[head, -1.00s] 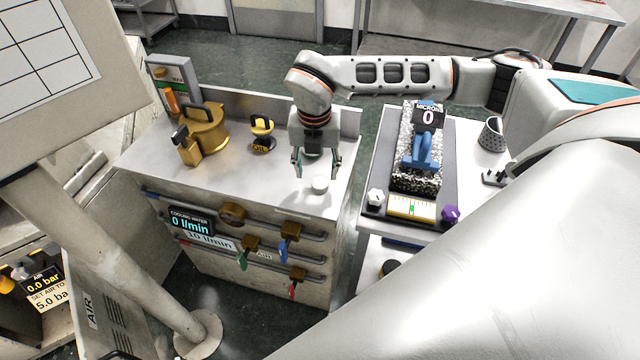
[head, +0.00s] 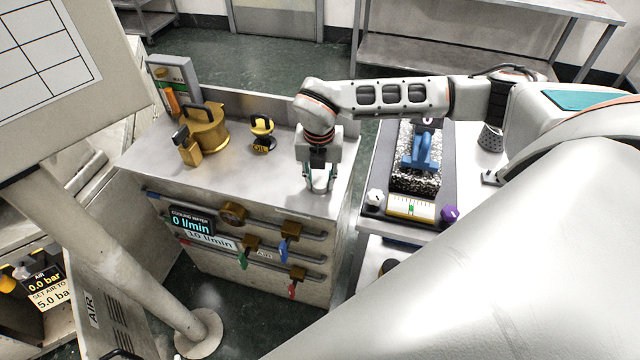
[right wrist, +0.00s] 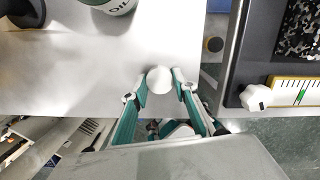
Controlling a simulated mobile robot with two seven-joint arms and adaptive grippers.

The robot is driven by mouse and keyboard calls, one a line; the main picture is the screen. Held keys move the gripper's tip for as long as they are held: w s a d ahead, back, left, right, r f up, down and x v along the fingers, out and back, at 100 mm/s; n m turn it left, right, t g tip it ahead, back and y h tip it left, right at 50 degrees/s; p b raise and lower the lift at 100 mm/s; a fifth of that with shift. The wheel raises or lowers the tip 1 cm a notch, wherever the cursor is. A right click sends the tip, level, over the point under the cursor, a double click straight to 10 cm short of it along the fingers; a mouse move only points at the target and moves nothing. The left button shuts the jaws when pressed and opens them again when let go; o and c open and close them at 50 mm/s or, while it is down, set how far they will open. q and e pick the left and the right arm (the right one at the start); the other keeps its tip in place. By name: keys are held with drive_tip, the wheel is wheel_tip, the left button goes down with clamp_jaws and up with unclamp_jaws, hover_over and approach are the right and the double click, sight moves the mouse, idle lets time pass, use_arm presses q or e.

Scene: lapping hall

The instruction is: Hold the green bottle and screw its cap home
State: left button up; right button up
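The white round cap (right wrist: 158,79) is on the bright metal cabinet top, between the fingertips of my right gripper (right wrist: 161,84). A narrow gap seems to show on each side of it, so the fingers are around it but not clearly touching. In the head view my right gripper (head: 321,187) points down near the cabinet's front right corner. A bottle with a green edge and a white label (right wrist: 108,5) is cut off at the top of the wrist view; I do not make it out in the head view. My left gripper is out of view.
The cabinet top (head: 240,185) also holds a brass pot (head: 207,130) and a small oil can (head: 262,132). Valves line the cabinet front. To the right, across a narrow gap, a bench carries a speckled block with a blue handle (head: 420,152).

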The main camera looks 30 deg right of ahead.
sight(317, 186)
drive_tip(key=shift+r, duration=0.1)
idle(0.3)
wheel_tip(317, 186, up, 20)
idle(0.5)
idle(0.3)
drive_tip(key=s+a+f+m+g, duration=0.1)
drive_tip(key=s+a+f+m, duration=0.1)
drive_tip(key=m, duration=1.2)
drive_tip(key=s+a+f+m+g, duration=0.1)
drive_tip(key=a+f+m, duration=0.4)
drive_tip(key=m, duration=0.9)
drive_tip(key=shift+s+y, duration=0.4)
